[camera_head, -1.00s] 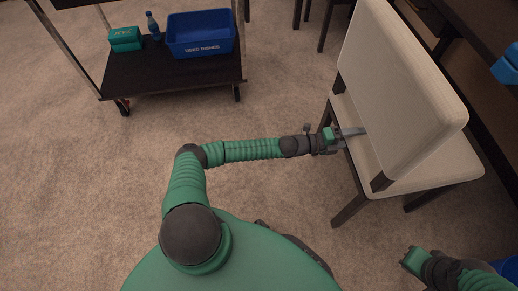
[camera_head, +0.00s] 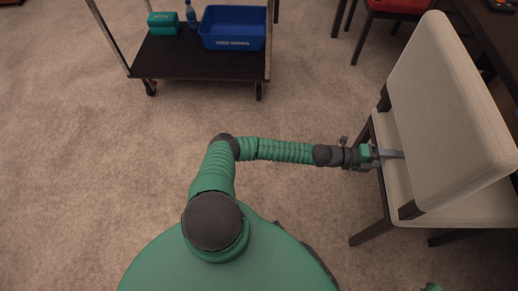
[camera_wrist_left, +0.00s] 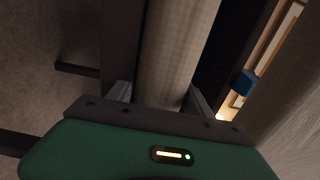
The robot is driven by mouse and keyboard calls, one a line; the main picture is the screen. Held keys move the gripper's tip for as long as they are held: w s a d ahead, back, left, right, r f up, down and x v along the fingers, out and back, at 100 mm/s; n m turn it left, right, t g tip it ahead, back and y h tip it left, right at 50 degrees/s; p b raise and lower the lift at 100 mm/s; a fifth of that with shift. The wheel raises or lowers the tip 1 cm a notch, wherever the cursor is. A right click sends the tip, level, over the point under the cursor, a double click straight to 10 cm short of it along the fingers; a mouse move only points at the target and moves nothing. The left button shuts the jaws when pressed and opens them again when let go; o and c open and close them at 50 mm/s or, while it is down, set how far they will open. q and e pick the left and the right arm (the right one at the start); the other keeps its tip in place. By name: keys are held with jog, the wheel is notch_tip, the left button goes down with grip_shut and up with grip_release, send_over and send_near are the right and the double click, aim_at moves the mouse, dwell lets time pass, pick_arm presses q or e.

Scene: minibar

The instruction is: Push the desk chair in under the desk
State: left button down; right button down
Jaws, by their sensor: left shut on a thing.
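The desk chair (camera_head: 440,110) has a cream padded back, a cream seat and dark legs. It stands upright at the right of the head view, partly cut off by the frame edge. My left gripper (camera_head: 388,154) reaches in from the left and is shut on the chair at its back, just above the seat. In the left wrist view the cream chair back (camera_wrist_left: 178,50) lies between the two fingers (camera_wrist_left: 160,98). A dark desk edge (camera_head: 488,62) shows beyond the chair. Only a green sliver, apparently of my right gripper (camera_head: 432,287), shows at the bottom.
A dark wheeled cart (camera_head: 195,72) stands at the upper left with a blue bin (camera_head: 232,30), a teal box (camera_head: 163,23) and a bottle (camera_head: 191,15). A red-seated chair (camera_head: 398,8) is at the top. The carpet between cart and chair is clear.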

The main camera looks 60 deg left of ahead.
pick_arm(q)
jog(key=c, duration=0.5)
grip_release()
jog(key=shift+a+f, duration=0.15)
jog(key=shift+f, duration=0.05)
jog(key=shift+o, duration=0.7)
jog(key=shift+r, duration=0.15)
